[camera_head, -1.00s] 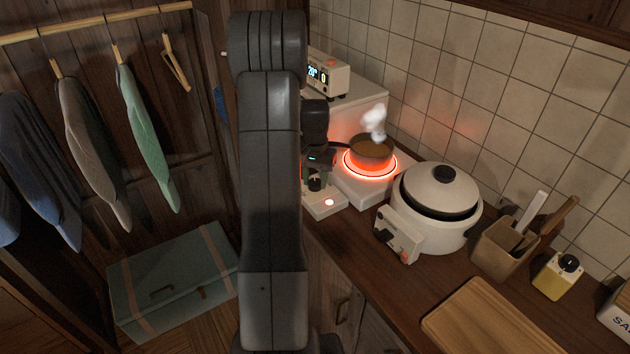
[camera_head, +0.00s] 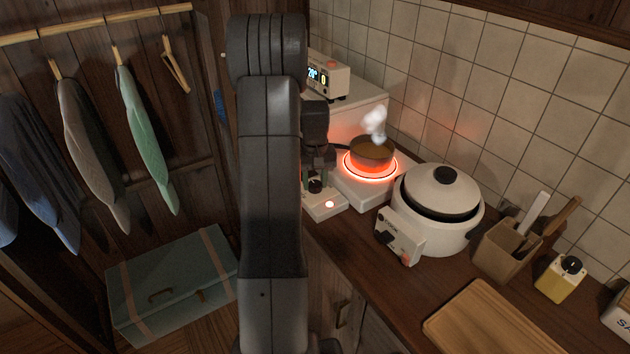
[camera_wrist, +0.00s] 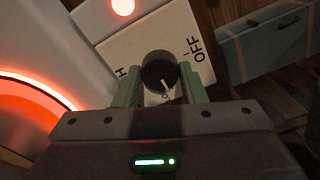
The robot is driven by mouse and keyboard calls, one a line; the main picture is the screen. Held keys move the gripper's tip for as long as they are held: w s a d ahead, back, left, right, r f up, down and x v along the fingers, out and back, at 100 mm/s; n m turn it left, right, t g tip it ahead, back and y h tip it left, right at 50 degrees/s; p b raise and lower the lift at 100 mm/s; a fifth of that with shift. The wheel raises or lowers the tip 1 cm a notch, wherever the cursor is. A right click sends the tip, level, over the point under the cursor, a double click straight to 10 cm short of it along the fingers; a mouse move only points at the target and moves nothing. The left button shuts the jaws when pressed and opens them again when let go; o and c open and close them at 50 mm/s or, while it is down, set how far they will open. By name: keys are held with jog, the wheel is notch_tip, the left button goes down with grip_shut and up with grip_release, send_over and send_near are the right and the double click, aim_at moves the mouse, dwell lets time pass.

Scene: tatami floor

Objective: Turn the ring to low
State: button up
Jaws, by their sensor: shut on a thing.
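The ring (camera_head: 394,170) glows bright orange-red on the white stove, with a steaming pan (camera_head: 372,152) on it. Part of the glowing ring (camera_wrist: 30,92) shows at the left of the wrist view. The stove's black knob (camera_wrist: 158,68) is on a white panel, with "H" to its left and "OFF" to its right. Its white mark points toward the bottom of the wrist view; the label there is mostly hidden. My gripper (camera_wrist: 159,88) has its green fingers on either side of the knob, shut on it. In the head view the knob (camera_head: 316,186) is partly hidden.
A lit red lamp (camera_wrist: 122,6) is on the panel. A white rice cooker (camera_head: 440,200) stands right of the stove, with a utensil holder (camera_head: 505,250), a yellow timer (camera_head: 560,280) and a cutting board (camera_head: 490,320) beyond. A teal trunk (camera_head: 170,285) lies on the floor at left.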

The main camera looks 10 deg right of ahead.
aim_at(315, 184)
jog(key=o, duration=1)
jog(key=shift+r, duration=0.15)
notch_tip(315, 184, up, 14)
jog(key=shift+f, duration=0.2)
jog(key=shift+f, duration=0.15)
notch_tip(315, 184, down, 14)
jog(key=shift+r, duration=0.15)
dwell(0.5)
